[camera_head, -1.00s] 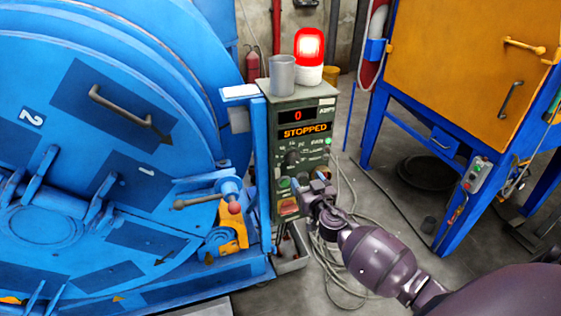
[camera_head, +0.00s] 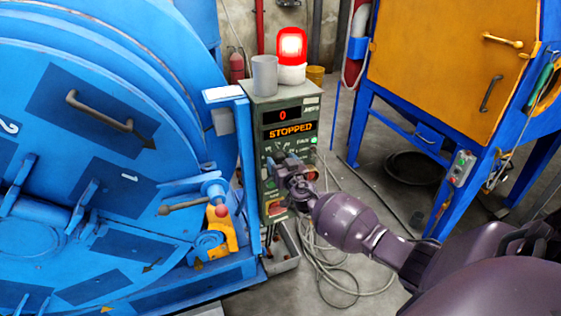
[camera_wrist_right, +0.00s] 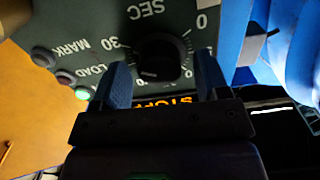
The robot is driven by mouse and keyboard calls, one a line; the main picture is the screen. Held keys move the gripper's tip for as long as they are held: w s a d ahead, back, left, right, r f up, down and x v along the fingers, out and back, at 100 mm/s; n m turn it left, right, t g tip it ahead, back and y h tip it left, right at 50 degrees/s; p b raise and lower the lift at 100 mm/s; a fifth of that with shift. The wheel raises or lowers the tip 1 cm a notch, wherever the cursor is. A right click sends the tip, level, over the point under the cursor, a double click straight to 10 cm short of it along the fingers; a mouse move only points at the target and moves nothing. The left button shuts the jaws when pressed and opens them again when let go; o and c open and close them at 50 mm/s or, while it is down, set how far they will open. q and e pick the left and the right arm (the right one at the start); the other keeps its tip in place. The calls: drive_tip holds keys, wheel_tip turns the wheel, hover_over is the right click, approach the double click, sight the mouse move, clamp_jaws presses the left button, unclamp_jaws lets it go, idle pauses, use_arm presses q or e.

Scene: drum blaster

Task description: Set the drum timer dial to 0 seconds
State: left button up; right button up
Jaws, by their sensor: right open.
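The timer dial (camera_wrist_right: 160,58) is a black round knob on the green control box (camera_head: 255,135). It shows upside down in the right wrist view, with SEC, 30 and 0 printed around it. In the head view my right gripper hides it. My right gripper (camera_head: 279,164) is open, and in the wrist view its two blue fingers (camera_wrist_right: 163,70) stand on either side of the dial. I cannot tell whether they touch it. The red display (camera_head: 283,115) reads 0, with STOPPED (camera_head: 290,130) in orange below. My left gripper is out of view.
The blue drum machine (camera_head: 110,130) stands close on the left of the box. A lit red beacon (camera_head: 291,45) and a grey cup (camera_head: 264,75) are on top. A green-lit button (camera_wrist_right: 82,93) is near one finger. An orange cabinet (camera_head: 450,60) stands right.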

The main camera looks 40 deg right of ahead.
drive_tip(key=shift+w+d, duration=0.15)
drive_tip(key=shift+w, duration=0.25)
drive_tip(key=c, duration=0.9)
drive_tip(key=shift+f, duration=0.1)
